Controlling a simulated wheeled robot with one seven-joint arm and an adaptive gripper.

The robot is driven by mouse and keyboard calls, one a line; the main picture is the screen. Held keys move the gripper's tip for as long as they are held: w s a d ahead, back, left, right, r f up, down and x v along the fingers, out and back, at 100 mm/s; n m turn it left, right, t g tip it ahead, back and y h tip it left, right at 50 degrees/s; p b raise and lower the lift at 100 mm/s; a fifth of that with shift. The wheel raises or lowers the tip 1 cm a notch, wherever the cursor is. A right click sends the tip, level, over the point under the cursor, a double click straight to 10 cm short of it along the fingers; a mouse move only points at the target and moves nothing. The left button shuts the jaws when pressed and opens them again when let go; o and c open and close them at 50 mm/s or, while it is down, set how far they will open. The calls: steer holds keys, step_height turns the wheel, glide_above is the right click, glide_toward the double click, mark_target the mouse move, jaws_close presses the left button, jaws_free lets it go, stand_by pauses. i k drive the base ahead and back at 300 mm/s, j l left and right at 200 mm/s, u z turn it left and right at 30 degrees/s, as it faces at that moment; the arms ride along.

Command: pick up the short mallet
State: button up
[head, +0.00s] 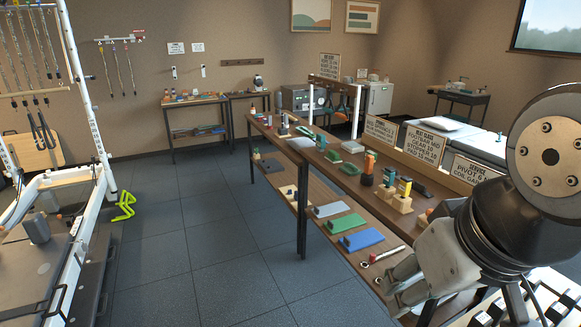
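I cannot pick out the short mallet for certain among the small tools on the long wooden bench (345,183). A slim pale tool with dark red at one end (383,256) lies near the bench's front right, just beyond my gripper; its exact kind is too small to tell. My gripper (392,284) is at the lower right, over the near end of the bench. Its two pale fingers show apart, with nothing seen between them. My arm hides part of the bench's near end.
Wooden blocks with upright tools (402,202) stand on the bench top. Blue (363,240) and green (343,223) trays lie on the lower shelf. Signs (424,143) line the bench's back. A white-framed machine (90,90) stands at left.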

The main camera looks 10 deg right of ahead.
mark_target(367, 178)
steer(key=z, duration=0.5)
steer(key=i+j+z, duration=0.1)
steer(key=z, duration=0.3)
steer(key=i+j+z, duration=0.1)
steer(key=z, duration=0.3)
steer(key=i+j+z, duration=0.15)
steer(key=j, duration=0.5)
steer(key=i+j+z, duration=0.15)
steer(key=j, duration=0.45)
steer(key=i+j+z, duration=0.2)
steer(key=j, duration=1.1)
